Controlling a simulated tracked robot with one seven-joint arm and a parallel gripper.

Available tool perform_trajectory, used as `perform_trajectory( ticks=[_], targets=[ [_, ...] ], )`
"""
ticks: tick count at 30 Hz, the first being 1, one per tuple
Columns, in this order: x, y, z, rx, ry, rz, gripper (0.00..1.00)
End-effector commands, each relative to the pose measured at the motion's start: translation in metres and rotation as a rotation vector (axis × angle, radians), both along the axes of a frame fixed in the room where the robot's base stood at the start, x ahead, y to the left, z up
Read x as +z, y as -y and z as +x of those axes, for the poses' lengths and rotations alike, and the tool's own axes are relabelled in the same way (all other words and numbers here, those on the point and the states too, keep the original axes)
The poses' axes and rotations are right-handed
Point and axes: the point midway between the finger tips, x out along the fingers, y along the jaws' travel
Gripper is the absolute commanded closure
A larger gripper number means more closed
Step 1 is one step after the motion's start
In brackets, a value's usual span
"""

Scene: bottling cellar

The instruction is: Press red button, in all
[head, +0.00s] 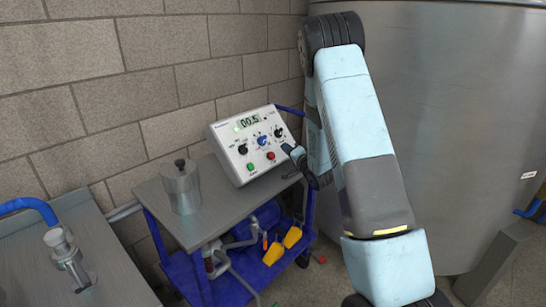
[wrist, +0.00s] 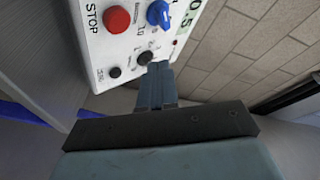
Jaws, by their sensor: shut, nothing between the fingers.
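The red button (head: 270,156) is a small round cap on the lower part of a white control box (head: 226,144). In the wrist view the red button (wrist: 117,18) is larger, beside the word STOP. My gripper (head: 287,149) is just right of the red button in the head view. Its fingers are shut and empty. In the wrist view my fingertips (wrist: 159,66) are close to a black knob (wrist: 145,57), apart from the red button. I cannot tell whether they touch the panel.
A green button (head: 250,167) and a blue knob (head: 262,139) are also on the box. The box stands on a cart (head: 214,220) beside a metal canister (head: 181,186). A large steel tank (head: 450,130) rises at right and a block wall (head: 90,90) behind.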

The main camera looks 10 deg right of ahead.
Motion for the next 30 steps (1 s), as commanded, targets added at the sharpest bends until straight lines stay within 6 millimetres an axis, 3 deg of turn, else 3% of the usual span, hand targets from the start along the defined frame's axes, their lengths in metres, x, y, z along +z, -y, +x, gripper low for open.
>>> perform_trajectory(
  ticks=[13, 30],
  targets=[
    [-0.032, -0.021, 0.029, 0.001, 0.000, 0.000, 1.00],
    [-0.038, -0.026, 0.034, 0.001, 0.000, 0.000, 1.00]
  ],
)
